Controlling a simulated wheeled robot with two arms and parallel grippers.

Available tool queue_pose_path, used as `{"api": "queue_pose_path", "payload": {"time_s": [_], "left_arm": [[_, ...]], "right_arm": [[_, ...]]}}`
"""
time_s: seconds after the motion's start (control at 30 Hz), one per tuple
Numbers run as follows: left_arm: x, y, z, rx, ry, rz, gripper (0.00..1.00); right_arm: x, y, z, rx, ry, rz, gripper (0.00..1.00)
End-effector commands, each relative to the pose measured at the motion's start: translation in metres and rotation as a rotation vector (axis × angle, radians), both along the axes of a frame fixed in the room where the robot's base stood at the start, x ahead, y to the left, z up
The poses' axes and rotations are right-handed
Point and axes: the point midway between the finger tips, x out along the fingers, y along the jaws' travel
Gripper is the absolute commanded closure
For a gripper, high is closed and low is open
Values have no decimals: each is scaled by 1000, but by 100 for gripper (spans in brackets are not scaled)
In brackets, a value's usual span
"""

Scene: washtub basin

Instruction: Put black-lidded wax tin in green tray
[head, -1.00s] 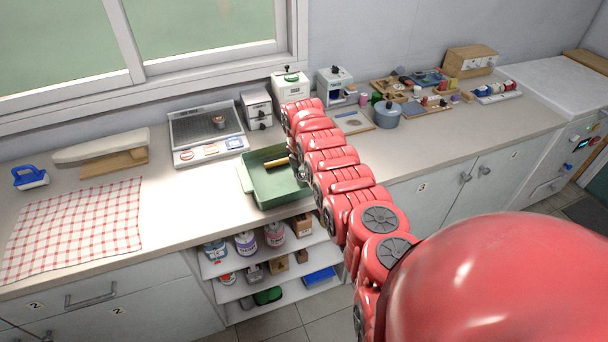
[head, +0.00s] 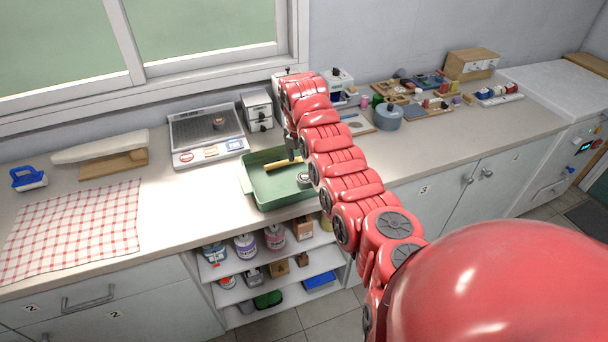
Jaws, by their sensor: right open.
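The green tray (head: 258,197) sits on the counter below the window. A small round tin with a dark top and pale rim (head: 304,178) rests inside it, at the right side; it appears to be the black-lidded wax tin. A yellow-handled tool (head: 283,166) also lies in the tray. My right gripper (head: 291,157) is open above the back of the tray, apart from the tin, and partly hidden by my red arm. My left gripper is not in view.
A scale (head: 208,140) with a small round item (head: 219,122) on it stands left of the tray. A checked cloth (head: 78,228) lies farther left. A blue-grey pot (head: 388,116) and small items stand at right. Open shelves (head: 280,282) hold jars below.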

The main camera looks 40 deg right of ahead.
Motion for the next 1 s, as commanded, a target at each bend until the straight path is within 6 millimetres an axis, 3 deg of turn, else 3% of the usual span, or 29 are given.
{"api": "queue_pose_path", "payload": {"time_s": [0.13,0.3,0.87,1.0], "left_arm": [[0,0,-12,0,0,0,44],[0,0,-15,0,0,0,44],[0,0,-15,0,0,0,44],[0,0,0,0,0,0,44]], "right_arm": [[0,2,26,-3,-2,1,7],[-2,5,42,0,1,1,7],[-2,5,46,1,1,1,7],[-2,5,60,1,1,1,7]]}}
